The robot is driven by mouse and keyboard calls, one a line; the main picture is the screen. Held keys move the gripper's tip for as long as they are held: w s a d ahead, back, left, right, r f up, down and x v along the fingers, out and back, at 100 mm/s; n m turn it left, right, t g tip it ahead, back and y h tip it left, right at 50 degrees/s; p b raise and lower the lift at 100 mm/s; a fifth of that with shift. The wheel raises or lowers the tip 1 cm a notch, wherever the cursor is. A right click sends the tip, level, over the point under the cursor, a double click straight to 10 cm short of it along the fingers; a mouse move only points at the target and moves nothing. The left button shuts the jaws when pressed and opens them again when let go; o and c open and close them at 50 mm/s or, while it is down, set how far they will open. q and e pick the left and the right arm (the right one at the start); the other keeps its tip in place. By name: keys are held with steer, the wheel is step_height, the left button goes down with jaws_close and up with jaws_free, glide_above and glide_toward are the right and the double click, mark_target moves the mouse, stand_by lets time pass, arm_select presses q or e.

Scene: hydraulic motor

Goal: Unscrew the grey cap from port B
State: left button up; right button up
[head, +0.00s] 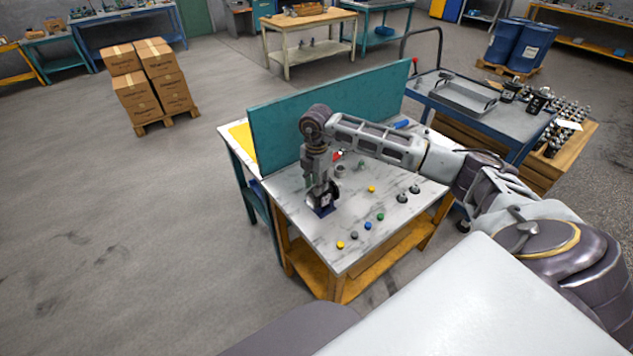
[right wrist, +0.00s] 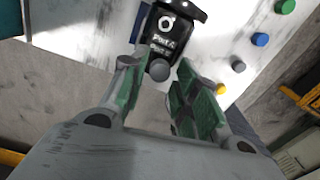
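The hydraulic motor (right wrist: 172,35) is a black block with white port lettering, and in the right wrist view it stands at the top centre. A grey cap (right wrist: 159,70) sits at its near end beside the lower port label. A pale ring shows above the upper label. My right gripper (right wrist: 157,74) is open, its green-padded fingers on either side of the grey cap, with gaps visible. In the head view my right gripper (head: 322,190) points down over the motor at the bench's left side and hides most of it. My left gripper is not in view.
On the marble-topped bench (head: 310,236) lie loose yellow (head: 340,245), grey (head: 354,235), blue (head: 367,226) and green (head: 380,217) caps along the front. A teal panel (head: 275,130) stands behind. Two dark fittings (head: 408,193) stand at the right. A cart (head: 470,110) is beyond.

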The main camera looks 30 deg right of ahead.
steer(key=shift+m+p, duration=0.5)
steer(key=shift+m, duration=1.1)
jaws_close()
steer(key=shift+n+b, duration=0.6)
steer(key=shift+n, duration=1.9)
steer(key=shift+r, duration=0.2)
